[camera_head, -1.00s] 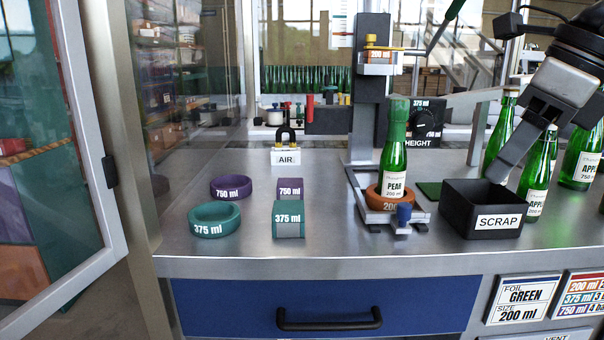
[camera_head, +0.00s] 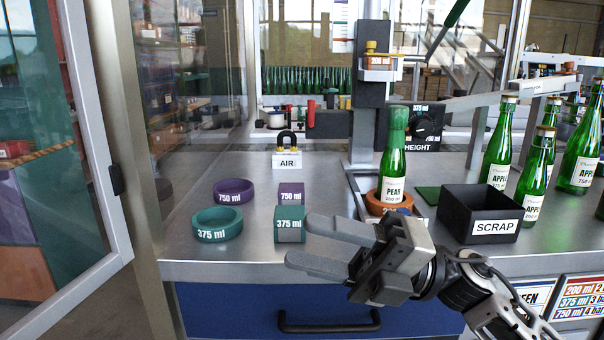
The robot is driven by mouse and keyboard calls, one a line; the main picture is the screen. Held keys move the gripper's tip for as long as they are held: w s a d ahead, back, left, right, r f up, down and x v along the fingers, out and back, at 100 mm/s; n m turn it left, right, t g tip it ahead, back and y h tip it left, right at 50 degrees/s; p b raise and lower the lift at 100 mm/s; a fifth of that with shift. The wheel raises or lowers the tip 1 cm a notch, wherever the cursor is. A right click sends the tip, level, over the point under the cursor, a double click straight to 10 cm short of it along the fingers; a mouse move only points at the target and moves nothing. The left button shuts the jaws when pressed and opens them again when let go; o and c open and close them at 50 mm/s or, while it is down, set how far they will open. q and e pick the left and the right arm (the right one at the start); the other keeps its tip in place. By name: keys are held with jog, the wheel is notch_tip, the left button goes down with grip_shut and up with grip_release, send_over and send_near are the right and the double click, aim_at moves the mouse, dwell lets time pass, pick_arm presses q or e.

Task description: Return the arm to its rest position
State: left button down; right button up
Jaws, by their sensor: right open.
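My right gripper (camera_head: 312,242) is in front of the bench's front edge at the lower middle, its two fingers pointing left. It is open, with nothing between the fingers. Its arm comes in from the lower right. The green PEAR bottle (camera_head: 391,164) with a green foil on its neck stands upright in the orange ring (camera_head: 373,203) of the capsuling stand (camera_head: 362,130). The gripper hides the lower front of the stand and part of the ring. My left gripper does not show.
A black SCRAP bin (camera_head: 480,210) stands right of the stand, with several APPLE bottles (camera_head: 497,150) behind and beside it. Teal 375 ml (camera_head: 217,232) and purple 750 ml (camera_head: 234,186) rings lie on the left, near matching blocks (camera_head: 289,232). An open glass door (camera_head: 95,130) stands at far left.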

jog(key=w+d+f+m+t+h, duration=0.1)
jog(key=d+f+m+t+h, duration=0.15)
jog(key=f+m+t, duration=0.4)
jog(key=w+d+f+m+t+h+p, duration=0.1)
jog(key=w+d+f+m+t+h, duration=0.2)
jog(key=m+t, duration=0.65)
jog(key=d+f+m+t+h, duration=0.1)
jog(key=f+m+t+h, duration=0.35)
jog(key=m, duration=0.75)
jog(key=s+d+f+m+g+h, duration=0.2)
jog(key=s+f+m+g+h, duration=0.2)
jog(key=s+f, duration=0.3)
jog(key=s+d+f+m+g+h, duration=0.3)
jog(key=s+f+m, duration=0.3)
jog(key=f, duration=0.9)
jog(key=shift+s+d+g+h+p, duration=0.15)
jog(key=shift+s+g+h+p, duration=0.25)
jog(key=shift+g+h, duration=0.3)
